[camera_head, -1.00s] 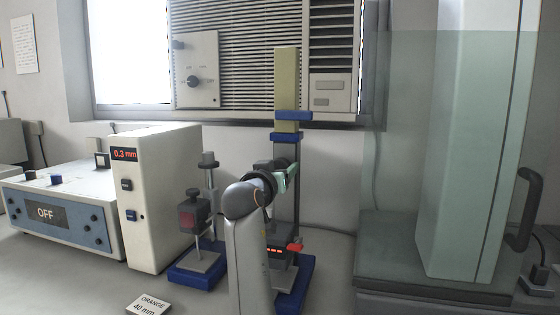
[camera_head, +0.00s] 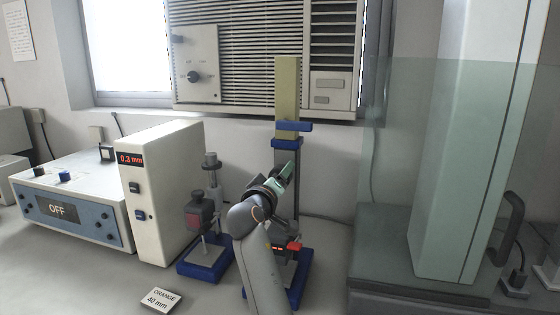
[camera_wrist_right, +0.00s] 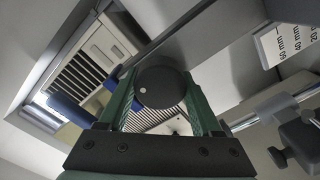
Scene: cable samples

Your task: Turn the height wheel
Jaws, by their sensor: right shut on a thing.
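The height wheel (camera_wrist_right: 161,87) is a dark round knob with a white dot on its face, seen in the right wrist view. It sits between the green fingers of my right gripper (camera_wrist_right: 163,98), which is shut on it. In the head view my right gripper (camera_head: 283,178) is at the tall stand's column (camera_head: 287,85), and it hides the wheel there. The stand has a blue base (camera_head: 297,291), blue clamps (camera_head: 288,143) and a small red-lit display (camera_head: 279,248). My left gripper is not in view.
Left of the stand are a smaller stand with a blue base (camera_head: 205,262), a cream unit reading 0.3 mm (camera_head: 165,205) and a box reading OFF (camera_head: 57,208). A card reading ORANGE 40 mm (camera_head: 160,299) lies in front. A glass enclosure (camera_head: 400,150) stands at right.

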